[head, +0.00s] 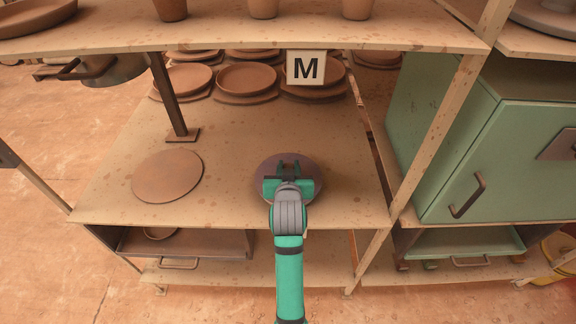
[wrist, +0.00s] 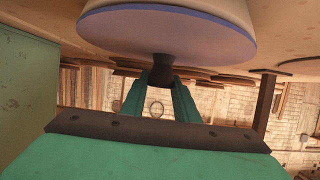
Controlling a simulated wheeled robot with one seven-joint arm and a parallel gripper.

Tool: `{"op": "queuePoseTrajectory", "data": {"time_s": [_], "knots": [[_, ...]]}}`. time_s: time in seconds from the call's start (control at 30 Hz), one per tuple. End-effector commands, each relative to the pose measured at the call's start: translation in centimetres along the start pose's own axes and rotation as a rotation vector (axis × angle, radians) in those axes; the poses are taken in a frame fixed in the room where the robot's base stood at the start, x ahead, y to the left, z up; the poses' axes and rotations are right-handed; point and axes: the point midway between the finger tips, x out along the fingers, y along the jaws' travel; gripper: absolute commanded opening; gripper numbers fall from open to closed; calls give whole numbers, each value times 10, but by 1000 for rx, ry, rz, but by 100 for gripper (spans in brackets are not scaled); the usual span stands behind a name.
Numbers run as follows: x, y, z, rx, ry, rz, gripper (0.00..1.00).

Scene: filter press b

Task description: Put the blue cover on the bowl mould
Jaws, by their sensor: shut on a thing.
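The blue cover (head: 317,177) is a flat round disc near the front of the middle shelf in the head view, looking dark purple-grey there. In the wrist view the blue cover (wrist: 110,33) is lilac with a bluer rim and a dark knob. My gripper (head: 288,168) is over the cover, and in the wrist view its fingers (wrist: 160,78) are shut on the dark knob. The pale bowl mould (wrist: 165,8) shows directly behind the cover in the wrist view, which looks upside down. I cannot tell whether cover and mould touch. The cover hides the mould in the head view.
A flat brown round board (head: 167,175) lies to the left on the same shelf (head: 225,140). A dark post (head: 170,97) stands behind it. Clay plates (head: 247,78) and a sign marked M (head: 306,68) are at the back. A green cabinet (head: 485,140) stands right.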

Motion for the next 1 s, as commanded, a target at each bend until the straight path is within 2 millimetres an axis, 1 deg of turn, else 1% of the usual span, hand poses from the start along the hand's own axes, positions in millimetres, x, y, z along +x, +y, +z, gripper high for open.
{"op": "queuePoseTrajectory", "data": {"time_s": [0.03, 0.07, 0.1, 0.13, 0.47, 0.6, 0.67, 1.0], "knots": [[0, 0, -1, 0, 2, 0, 0], [0, 0, 0, 0, 0, 0, 30], [0, 0, 0, 0, 0, 0, 40], [0, 0, 0, 0, 0, 0, 47], [-1, -2, -2, -1, 1, -2, 47], [-5, -2, -14, -1, 4, -2, 47], [-14, -2, -12, -1, 2, -3, 47], [-84, -4, -11, -3, 1, -7, 47]]}}
